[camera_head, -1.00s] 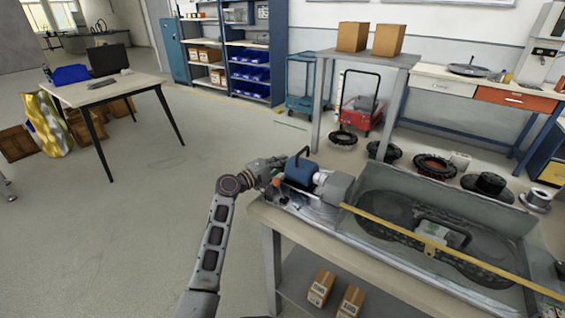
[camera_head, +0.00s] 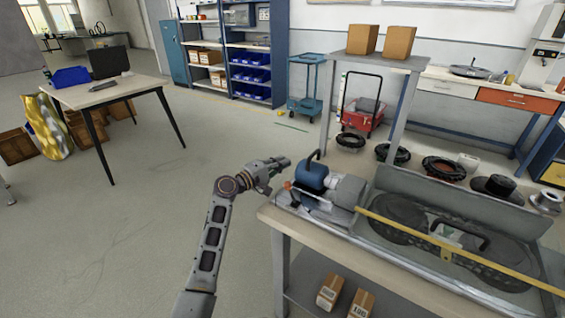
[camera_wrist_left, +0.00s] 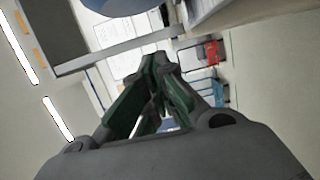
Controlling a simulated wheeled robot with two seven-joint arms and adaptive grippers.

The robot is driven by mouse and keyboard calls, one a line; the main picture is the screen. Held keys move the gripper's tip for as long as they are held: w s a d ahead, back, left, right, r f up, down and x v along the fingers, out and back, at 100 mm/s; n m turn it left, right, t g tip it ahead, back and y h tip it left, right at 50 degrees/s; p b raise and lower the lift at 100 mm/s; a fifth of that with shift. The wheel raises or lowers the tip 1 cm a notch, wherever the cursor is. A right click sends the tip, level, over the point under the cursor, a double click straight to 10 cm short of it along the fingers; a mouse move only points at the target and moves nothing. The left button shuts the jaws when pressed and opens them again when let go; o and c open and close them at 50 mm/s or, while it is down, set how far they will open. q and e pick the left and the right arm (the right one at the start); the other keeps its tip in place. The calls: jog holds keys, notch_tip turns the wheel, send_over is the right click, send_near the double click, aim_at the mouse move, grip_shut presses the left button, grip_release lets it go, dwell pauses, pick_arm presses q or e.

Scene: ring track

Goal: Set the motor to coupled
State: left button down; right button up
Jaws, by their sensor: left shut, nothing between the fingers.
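The blue motor (camera_head: 312,178) with a black handle on top sits at the left end of the bench-top machine. A grey housing (camera_head: 347,190) stands directly to its right. A small orange-red part (camera_head: 288,185) shows at the motor's left side, near a lever-like black piece. My left gripper (camera_head: 284,162) is shut and empty, in the air to the left of the motor and apart from it. In the left wrist view its fingers (camera_wrist_left: 160,62) meet at the tips, and a blue rounded surface (camera_wrist_left: 118,5) shows at the top edge. My right gripper is not in view.
A grey stand (camera_head: 385,62) with two cardboard boxes is behind. Open floor (camera_head: 150,220) lies left of the workbench (camera_head: 275,215).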

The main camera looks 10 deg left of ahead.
pick_arm(q)
jog(key=v, duration=0.9)
jog(key=shift+p, duration=0.3)
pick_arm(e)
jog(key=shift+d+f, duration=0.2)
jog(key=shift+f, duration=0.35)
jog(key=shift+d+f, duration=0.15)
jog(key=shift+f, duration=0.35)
pick_arm(q)
jog(key=shift+w, duration=0.1)
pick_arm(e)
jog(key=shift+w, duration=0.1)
pick_arm(q)
jog(key=shift+m, duration=0.4)
